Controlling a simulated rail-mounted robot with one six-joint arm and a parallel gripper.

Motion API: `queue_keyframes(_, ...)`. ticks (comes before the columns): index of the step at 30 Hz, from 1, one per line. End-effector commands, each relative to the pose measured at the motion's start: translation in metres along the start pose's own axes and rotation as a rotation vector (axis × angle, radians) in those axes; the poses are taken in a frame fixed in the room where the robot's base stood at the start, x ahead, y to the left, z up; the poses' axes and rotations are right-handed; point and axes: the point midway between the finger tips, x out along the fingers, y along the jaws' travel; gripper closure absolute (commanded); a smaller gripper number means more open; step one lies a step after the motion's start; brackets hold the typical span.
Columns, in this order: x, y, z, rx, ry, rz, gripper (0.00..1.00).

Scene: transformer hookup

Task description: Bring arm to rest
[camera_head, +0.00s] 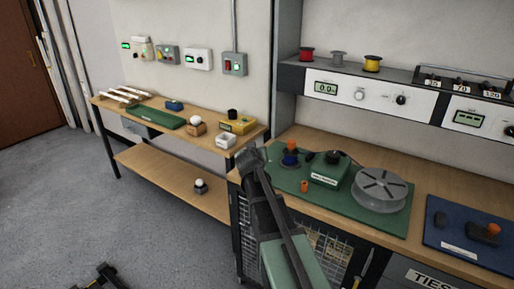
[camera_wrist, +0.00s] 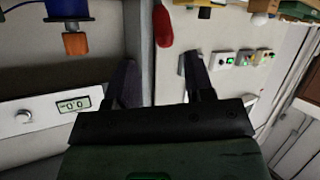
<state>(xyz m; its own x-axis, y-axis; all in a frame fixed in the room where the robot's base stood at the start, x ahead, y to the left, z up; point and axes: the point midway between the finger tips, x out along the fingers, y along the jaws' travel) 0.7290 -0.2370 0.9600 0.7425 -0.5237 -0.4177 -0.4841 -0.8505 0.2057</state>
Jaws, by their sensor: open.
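My gripper (camera_wrist: 158,70) is open in the wrist view, with its two dark fingers spread wide and nothing between them. The wrist picture appears upside down, with bench items at the top and the wall below. In the head view my arm (camera_head: 272,215) rises from the bottom in front of the right bench's left end. Its dark upper end is near that bench's corner, and the fingers cannot be made out there.
The right bench holds a green mat (camera_head: 396,222), a green box (camera_head: 329,170), a grey reel (camera_head: 381,188) and a blue mat (camera_head: 455,240). A left bench (camera_head: 106,103) carries small parts. A red object (camera_wrist: 163,24) shows beyond the fingers. Floor (camera_head: 60,190) at left is largely clear.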

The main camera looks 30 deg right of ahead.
Motion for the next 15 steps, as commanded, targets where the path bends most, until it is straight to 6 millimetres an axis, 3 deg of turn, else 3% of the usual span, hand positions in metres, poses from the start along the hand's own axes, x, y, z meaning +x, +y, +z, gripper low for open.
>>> queue_keyframes(1, -0.016, 0.002, -0.003, 0.0, 0.0, 0.0, 0.52)
queue_keyframes(4, -0.028, 0.001, -0.002, -0.001, 0.0, 0.0, 0.52)
queue_keyframes(15, -0.028, 0.0, 0.0, 0.0, 0.0, 0.001, 0.52)
